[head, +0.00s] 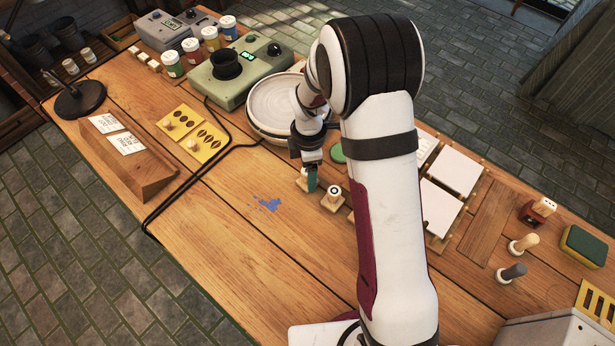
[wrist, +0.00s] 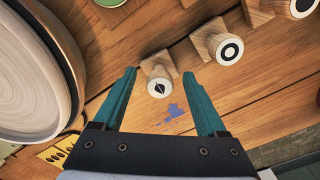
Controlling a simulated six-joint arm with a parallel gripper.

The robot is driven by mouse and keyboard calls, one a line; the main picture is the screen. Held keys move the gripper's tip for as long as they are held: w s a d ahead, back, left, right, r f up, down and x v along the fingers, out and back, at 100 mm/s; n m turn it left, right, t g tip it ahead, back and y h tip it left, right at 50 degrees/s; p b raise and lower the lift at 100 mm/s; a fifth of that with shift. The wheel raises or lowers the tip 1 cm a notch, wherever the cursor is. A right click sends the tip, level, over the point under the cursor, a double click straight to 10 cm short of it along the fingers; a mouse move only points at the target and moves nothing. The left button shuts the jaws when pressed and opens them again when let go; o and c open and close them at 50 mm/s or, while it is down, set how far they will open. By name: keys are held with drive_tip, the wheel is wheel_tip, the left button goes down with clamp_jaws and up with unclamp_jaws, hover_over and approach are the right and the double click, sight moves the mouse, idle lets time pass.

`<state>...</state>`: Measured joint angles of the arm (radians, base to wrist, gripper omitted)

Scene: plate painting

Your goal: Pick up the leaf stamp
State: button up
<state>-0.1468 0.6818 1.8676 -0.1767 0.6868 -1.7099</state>
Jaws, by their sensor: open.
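The leaf stamp (wrist: 158,80) has a wooden handle and a round white end with a black leaf mark. In the wrist view it shows between the fingertips of my open gripper (wrist: 159,76), with no visible contact. In the head view my gripper (head: 311,180) is close to the stamps, right at a wooden stamp (head: 301,183) that its teal finger partly hides. A second stamp with a black ring mark (wrist: 228,50) stands to the right. It also shows in the head view (head: 333,197).
A pottery wheel (head: 277,108) with a pale round top sits behind my gripper. A third stamp (wrist: 300,7) is at the wrist view's upper right corner. Blue paint (head: 266,204) marks the table. Pale tiles (head: 455,170) lie on a rack to the right. The front-left table is clear.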

clamp_jaws()
drive_tip(key=shift+r, duration=0.15)
drive_tip(key=r, duration=0.2)
drive_tip(key=d+r, duration=0.1)
drive_tip(key=r, duration=0.1)
drive_tip(key=shift+s+r, duration=0.1)
drive_tip(key=shift+r, duration=0.15)
drive_tip(key=s+d+r, duration=0.4)
drive_tip(key=d+r, duration=0.2)
drive_tip(key=d, duration=0.4)
drive_tip(key=shift+s+r, duration=0.15)
drive_tip(key=shift+a, duration=0.1)
